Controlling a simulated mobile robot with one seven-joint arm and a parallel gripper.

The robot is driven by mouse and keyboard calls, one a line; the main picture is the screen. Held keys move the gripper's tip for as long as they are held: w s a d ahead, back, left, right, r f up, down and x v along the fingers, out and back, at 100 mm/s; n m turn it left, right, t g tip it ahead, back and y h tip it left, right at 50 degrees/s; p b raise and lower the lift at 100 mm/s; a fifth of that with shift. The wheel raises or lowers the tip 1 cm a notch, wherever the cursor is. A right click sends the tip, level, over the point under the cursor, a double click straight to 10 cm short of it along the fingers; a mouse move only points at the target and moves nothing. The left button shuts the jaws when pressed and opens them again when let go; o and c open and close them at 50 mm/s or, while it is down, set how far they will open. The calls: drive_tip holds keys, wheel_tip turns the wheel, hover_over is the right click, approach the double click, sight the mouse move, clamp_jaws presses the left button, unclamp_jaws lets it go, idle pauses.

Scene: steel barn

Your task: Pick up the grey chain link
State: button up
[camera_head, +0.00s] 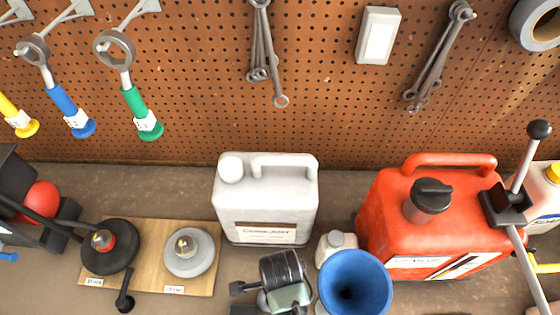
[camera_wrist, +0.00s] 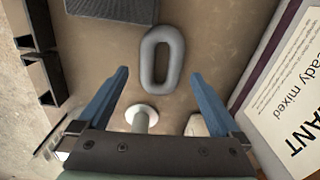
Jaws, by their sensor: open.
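The grey chain link (camera_wrist: 162,57) is a thick oval ring lying flat on the brown surface in the wrist view. Its long side runs up and down the picture. My gripper (camera_wrist: 160,75) is open, with its two blue fingers spread wide. The link shows between and slightly beyond the fingertips, and nothing is held. I cannot tell the height of the fingers above the surface. I cannot make out the link in the head view.
In the wrist view, a white round-topped piece (camera_wrist: 141,115) stands between the fingers, a dark block (camera_wrist: 112,8) lies beyond, and a labelled container (camera_wrist: 285,110) is at right. The head view shows a white jug (camera_head: 266,195), red can (camera_head: 430,220) and blue funnel (camera_head: 355,280).

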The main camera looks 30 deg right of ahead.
drive_tip(key=shift+w+f, duration=0.15)
drive_tip(key=shift+f, duration=1.65)
drive_tip(key=shift+c, duration=0.3)
drive_tip(key=c, duration=1.3)
drive_tip(key=shift+c, duration=0.2)
drive_tip(key=shift+r, duration=0.2)
